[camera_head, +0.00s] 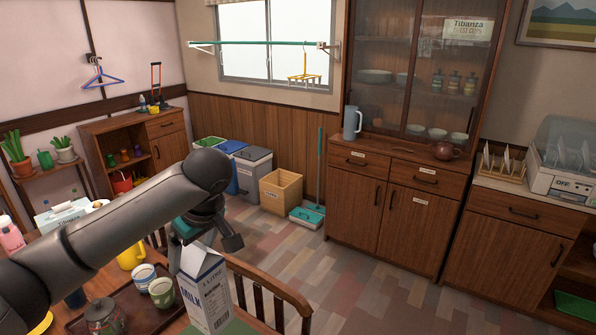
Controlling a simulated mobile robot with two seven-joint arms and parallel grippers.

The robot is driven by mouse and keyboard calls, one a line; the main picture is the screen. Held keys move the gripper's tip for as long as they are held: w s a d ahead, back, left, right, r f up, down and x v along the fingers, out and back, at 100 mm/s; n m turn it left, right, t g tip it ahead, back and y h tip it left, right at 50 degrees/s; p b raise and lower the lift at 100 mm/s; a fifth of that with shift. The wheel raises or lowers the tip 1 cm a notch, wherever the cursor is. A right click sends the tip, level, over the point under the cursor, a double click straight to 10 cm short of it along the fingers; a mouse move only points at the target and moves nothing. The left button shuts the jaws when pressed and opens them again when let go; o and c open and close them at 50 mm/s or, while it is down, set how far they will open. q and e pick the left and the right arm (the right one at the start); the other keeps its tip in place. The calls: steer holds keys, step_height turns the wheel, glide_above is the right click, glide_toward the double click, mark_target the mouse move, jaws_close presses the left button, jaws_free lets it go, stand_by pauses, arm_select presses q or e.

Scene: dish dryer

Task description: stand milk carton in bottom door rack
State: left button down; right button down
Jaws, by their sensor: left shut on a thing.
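A white and blue milk carton (208,292) stands upright, or nearly so, at the right end of the wooden table, at the bottom of the head view. My left gripper (190,250) comes down from above and is shut on the carton's top. I cannot tell whether the carton's base touches the table. My right gripper is not in view. No fridge or door rack shows in this view.
A tray (130,318) with cups (161,292) and a glass teapot (104,316) lies left of the carton. A wooden chair (270,290) stands behind the table. The tiled floor (350,270) beyond is open, up to a tall cabinet (352,215).

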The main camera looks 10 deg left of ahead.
mark_target(224, 273)
arm_select(q)
steer(key=shift+d+m+t, duration=0.3)
steer(key=shift+d+m, duration=0.1)
steer(key=shift+d, duration=0.05)
steer(key=d+m+b, duration=0.1)
steer(key=d+m+t+h+b, duration=0.1)
steer(key=d+m, duration=0.1)
steer(key=s+d+m, duration=0.1)
steer(key=d+m, duration=0.1)
steer(key=shift+d+f+h+b, duration=0.25)
steer(key=shift+f+h+b, duration=0.1)
steer(key=shift+h+b, duration=0.05)
steer(key=s+d+m+t+h+b, duration=0.1)
steer(key=s+d+m+h+b, duration=0.1)
steer(key=d+m, duration=0.4)
steer(key=shift+s+d+f+m+h, duration=0.3)
steer(key=shift+s+d+m, duration=0.1)
steer(key=shift+s+m, duration=0.45)
